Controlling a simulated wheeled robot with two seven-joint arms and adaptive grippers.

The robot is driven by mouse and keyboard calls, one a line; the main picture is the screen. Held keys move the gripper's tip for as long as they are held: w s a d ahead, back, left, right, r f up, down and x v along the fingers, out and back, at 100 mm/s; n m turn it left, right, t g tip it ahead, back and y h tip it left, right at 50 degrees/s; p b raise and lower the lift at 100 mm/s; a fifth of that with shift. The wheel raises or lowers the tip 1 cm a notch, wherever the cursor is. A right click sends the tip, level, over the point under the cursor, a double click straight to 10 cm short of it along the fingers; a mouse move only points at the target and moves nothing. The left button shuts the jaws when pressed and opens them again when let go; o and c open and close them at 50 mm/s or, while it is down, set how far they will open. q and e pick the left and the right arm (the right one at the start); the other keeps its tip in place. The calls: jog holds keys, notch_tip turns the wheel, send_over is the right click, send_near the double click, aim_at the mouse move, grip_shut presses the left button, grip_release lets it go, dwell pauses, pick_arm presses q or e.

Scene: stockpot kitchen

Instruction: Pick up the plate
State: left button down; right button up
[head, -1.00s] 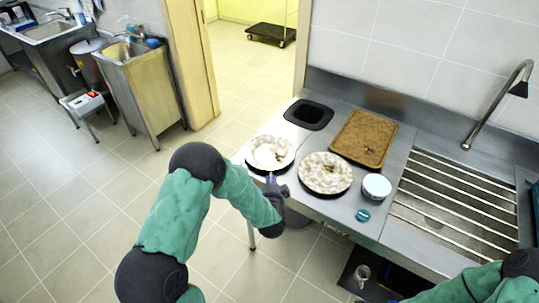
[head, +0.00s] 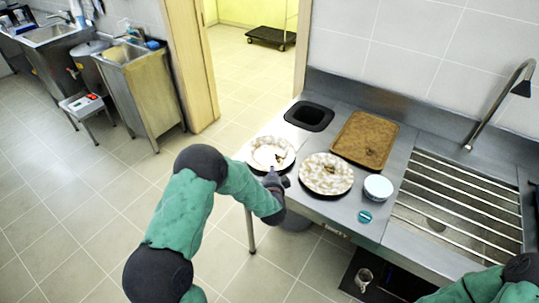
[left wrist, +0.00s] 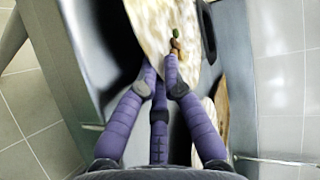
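A white plate with food scraps (head: 272,152) is at the left end of the steel counter. It also shows in the left wrist view (left wrist: 140,20), steeply angled. My left gripper (head: 272,178) is at its near rim. In the left wrist view the purple fingers (left wrist: 160,78) draw together at the rim, one over the food side and the others on the far side, and look shut on it. Their exact contact is partly hidden. A second plate with scraps (head: 326,174) lies just right of it. My right gripper is out of view; only its arm shows at bottom right.
A brown tray (head: 366,139) lies behind the plates, and a black-rimmed opening (head: 309,115) is at back left. A white bowl (head: 378,187) and a teal round item (head: 365,216) are to the right. A sink with bars (head: 455,205) and a tap (head: 495,105) lie farther right.

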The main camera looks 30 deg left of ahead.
pick_arm(q)
jog(key=shift+r, duration=0.1)
dwell(0.3)
jog(key=shift+r+p, duration=0.35)
jog(key=shift+r, duration=0.2)
notch_tip(320, 180, up, 3)
jog(key=shift+f+p, duration=0.2)
jog(key=shift+p, duration=0.45)
jog(key=s+d+r+p, duration=0.4)
jog(key=s+d+r, duration=0.4)
jog(key=d, duration=0.3)
jog(key=shift+s+r+p, duration=0.35)
jog(key=shift+r+p, duration=0.05)
jog(key=shift+r, duration=0.2)
